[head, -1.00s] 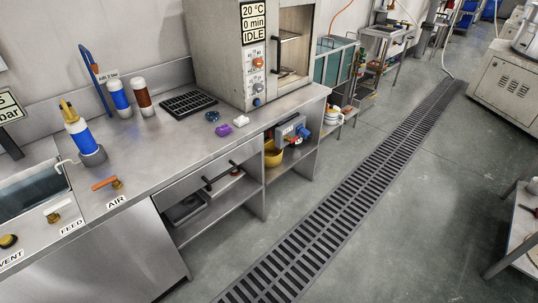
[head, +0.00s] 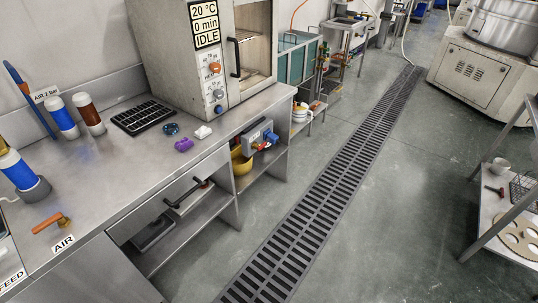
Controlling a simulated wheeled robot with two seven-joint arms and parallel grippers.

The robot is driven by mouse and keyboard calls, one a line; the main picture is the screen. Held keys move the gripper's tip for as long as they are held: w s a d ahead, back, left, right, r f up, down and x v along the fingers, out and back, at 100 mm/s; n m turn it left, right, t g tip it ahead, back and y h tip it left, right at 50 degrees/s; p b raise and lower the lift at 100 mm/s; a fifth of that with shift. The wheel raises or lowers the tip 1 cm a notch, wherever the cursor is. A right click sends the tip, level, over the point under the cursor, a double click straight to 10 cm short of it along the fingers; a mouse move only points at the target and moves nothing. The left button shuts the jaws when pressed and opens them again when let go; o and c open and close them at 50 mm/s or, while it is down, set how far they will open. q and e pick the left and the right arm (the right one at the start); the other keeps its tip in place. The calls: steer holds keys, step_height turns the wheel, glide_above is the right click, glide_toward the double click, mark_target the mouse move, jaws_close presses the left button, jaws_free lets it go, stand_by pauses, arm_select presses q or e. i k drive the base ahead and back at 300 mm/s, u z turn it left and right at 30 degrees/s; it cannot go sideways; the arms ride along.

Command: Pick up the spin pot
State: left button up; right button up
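I cannot tell for sure which thing is the spin pot. A yellow bowl (head: 241,162) sits on the shelf under the bench, partly hidden by a grey box with a blue fitting. A large round metal vessel (head: 501,27) sits on a cream machine at the top right, cut off by the picture edge. Neither of my grippers shows in the head view.
The steel bench (head: 105,187) on the left carries a black grate (head: 143,116), small purple (head: 183,145) and white (head: 203,132) pieces, and an oven (head: 195,60). A metal cart (head: 492,227) stands at right. Floor beside the drain grating (head: 335,180) is clear.

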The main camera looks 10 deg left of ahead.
mark_target(241, 165)
steer(key=z, duration=0.85)
steer(key=i, duration=1.5)
steer(key=z, duration=0.4)
steer(key=i, duration=1.35)
steer(key=u, duration=0.45)
